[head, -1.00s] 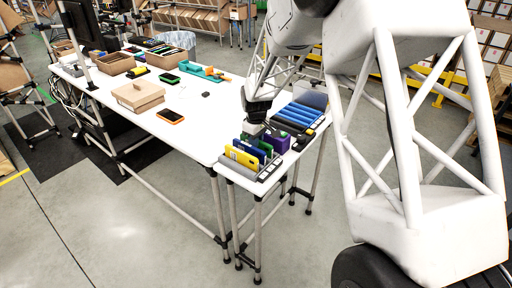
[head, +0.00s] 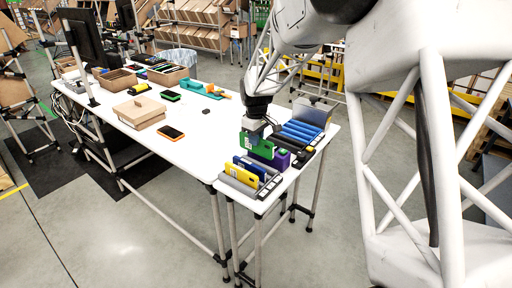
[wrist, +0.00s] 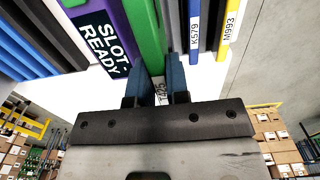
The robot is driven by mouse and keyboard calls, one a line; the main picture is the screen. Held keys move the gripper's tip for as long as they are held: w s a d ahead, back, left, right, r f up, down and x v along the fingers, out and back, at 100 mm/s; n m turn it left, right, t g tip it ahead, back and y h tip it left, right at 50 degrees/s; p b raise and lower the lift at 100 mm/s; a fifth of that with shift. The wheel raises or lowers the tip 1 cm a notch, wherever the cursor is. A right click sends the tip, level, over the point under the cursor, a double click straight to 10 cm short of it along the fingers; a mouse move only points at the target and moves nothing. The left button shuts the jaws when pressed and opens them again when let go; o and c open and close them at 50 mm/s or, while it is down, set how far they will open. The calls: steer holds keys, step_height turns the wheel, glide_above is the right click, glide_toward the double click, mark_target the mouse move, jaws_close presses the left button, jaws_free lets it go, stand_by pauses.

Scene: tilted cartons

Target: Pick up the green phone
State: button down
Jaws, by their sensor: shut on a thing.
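The green phone (head: 250,145) hangs upright in my gripper (head: 253,128), in the head view. It appears raised above the rack, in front of a purple item (head: 272,155). My gripper is shut on its upper part. The rack (head: 236,184) holds a blue phone (head: 248,167) and a yellow phone (head: 240,174) in front of the green phone.
The long white table (head: 190,150) to the left bears a carton (head: 140,112), an orange-edged phone (head: 171,132) and open boxes. Its near right part is clear.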

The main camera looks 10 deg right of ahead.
steer(key=shift+r, duration=0.6)
steer(key=w+d, duration=1.1)
steer(key=shift+r, duration=0.1)
stand_by(0.6)
steer(key=shift+f, duration=4.5)
step_height(320, 180, up, 6)
